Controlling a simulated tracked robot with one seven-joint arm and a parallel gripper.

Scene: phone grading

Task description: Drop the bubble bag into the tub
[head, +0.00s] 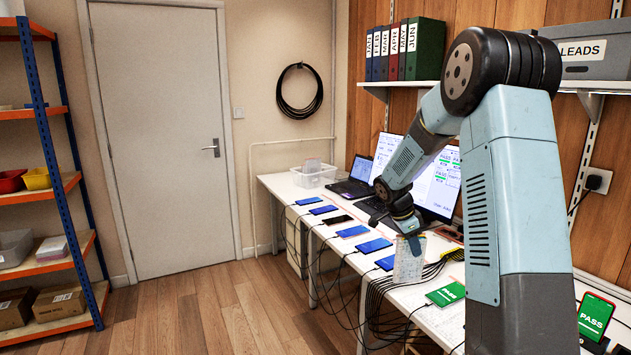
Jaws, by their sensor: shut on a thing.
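My gripper (414,243) hangs over the bench's front edge, right of the middle of the head view. It is shut on a pale, thin, upright bag (408,266), which looks like the bubble bag. The bag hangs below the fingers, close above the bench; I cannot tell whether it touches. A clear plastic tub (313,175) stands at the far left end of the bench, well away from my gripper. Something pale shows inside the tub, too small to make out.
A row of phones (351,231) lies along the bench (285,183), with cables hanging off its front edge. Green PASS phones (446,294) are near right. A shelf with binders (404,50) is above. The floor on the left is clear.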

